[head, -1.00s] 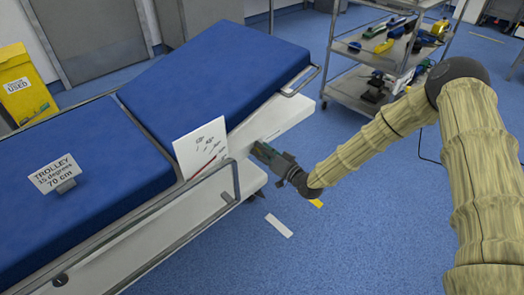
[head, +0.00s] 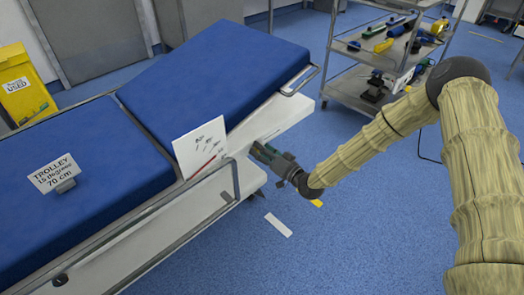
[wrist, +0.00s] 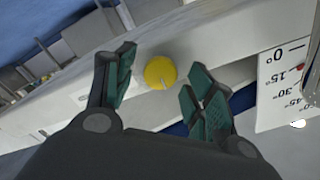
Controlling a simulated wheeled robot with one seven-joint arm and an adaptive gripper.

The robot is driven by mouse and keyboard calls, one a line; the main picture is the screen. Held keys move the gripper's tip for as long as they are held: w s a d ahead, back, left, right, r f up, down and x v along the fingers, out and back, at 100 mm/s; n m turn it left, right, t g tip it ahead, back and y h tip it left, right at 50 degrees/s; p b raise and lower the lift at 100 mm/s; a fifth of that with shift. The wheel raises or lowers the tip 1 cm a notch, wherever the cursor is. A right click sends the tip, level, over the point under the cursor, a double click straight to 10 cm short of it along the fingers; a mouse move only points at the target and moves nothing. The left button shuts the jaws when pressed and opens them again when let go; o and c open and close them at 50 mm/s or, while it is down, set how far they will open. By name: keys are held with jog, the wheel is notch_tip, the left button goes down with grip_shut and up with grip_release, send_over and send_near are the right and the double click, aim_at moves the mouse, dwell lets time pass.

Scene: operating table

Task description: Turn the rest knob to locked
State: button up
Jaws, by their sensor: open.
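The rest knob (wrist: 160,73) shows in the wrist view as a round yellow knob with a small pale mark near its lower edge. It sits on the white side of the trolley frame. My gripper (wrist: 158,88) is open, with one green-padded finger to the left of the knob and the other to its lower right. The fingers look apart from the knob. In the head view my gripper (head: 262,152) is beside the white frame under the raised backrest, and the knob is hidden there.
A white angle card (head: 201,150) stands beside the raised blue backrest (head: 215,75); it also shows at the right of the wrist view (wrist: 285,85). A metal side rail (head: 150,222) runs along the trolley. A shelf cart (head: 350,85) stands behind.

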jog(key=v, duration=1.1)
jog(key=shift+s+d, duration=0.15)
jog(key=shift+d, duration=0.1)
jog(key=shift+f, duration=0.1)
jog(key=s+d+f+m+g+h, duration=0.1)
jog(key=s+f+g+h, duration=0.25)
jog(key=s+f, duration=0.6)
jog(key=s+d+f+g+h, duration=0.2)
jog(key=s+f+g+h, duration=0.15)
jog(key=s+f, duration=0.65)
jog(key=s+d+g+h, duration=0.3)
jog(key=s+d, duration=0.2)
jog(key=s, duration=0.6)
jog(key=s+d+g+h, duration=0.25)
jog(key=s+d, duration=0.35)
jog(key=s, duration=0.4)
notch_tip(320, 180, up, 28)
jog(key=p, duration=2.8)
jog(key=shift+f+g, duration=0.15)
jog(key=shift+g, duration=0.2)
jog(key=shift+w+a, duration=0.1)
